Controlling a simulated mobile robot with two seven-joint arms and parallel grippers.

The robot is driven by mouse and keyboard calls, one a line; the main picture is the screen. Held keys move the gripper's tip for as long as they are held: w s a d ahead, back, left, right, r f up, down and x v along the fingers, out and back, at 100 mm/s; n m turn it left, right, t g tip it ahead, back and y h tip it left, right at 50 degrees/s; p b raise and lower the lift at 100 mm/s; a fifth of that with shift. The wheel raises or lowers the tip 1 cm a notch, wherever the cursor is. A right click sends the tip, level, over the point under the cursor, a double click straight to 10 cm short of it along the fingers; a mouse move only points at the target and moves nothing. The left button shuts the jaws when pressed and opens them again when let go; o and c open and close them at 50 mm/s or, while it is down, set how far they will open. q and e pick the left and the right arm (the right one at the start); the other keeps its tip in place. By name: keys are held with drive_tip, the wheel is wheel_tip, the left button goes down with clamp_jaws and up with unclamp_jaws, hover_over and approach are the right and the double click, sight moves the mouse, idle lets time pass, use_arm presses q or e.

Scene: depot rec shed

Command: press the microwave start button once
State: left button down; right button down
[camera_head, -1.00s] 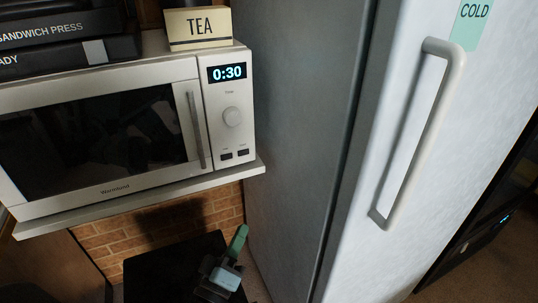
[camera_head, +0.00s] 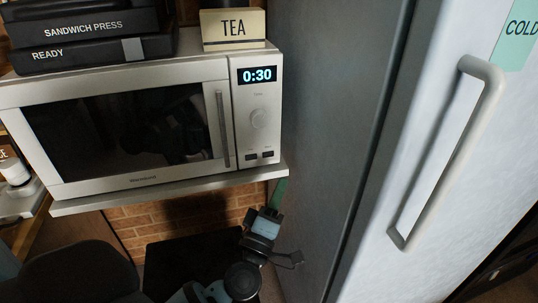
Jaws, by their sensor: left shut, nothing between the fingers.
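The white microwave (camera_head: 228,158) stands on a shelf with its door closed. Its display (camera_head: 257,75) reads 0:30. My left gripper (camera_head: 281,187) is below the shelf's right end, under the button panel, pointing up. Its green fingers are together with nothing visible between them, and it is apart from the buttons. My right gripper is not in view.
The shelf edge (camera_head: 170,193) lies between my gripper and the buttons. A grey fridge (camera_head: 330,110) with a long white handle (camera_head: 445,160) stands close on the right.

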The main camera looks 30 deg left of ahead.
sight(268, 154)
use_arm(q)
drive_tip(key=shift+w+a+b, duration=0.4)
drive_tip(key=shift+w+a, duration=0.95)
drive_tip(key=shift+a, duration=0.2)
drive_tip(key=shift+w+a+b, duration=0.35)
drive_tip(key=shift+w+a, duration=1)
drive_tip(key=shift+a, duration=0.15)
drive_tip(key=shift+w+a, duration=0.3)
drive_tip(key=shift+a, duration=0.05)
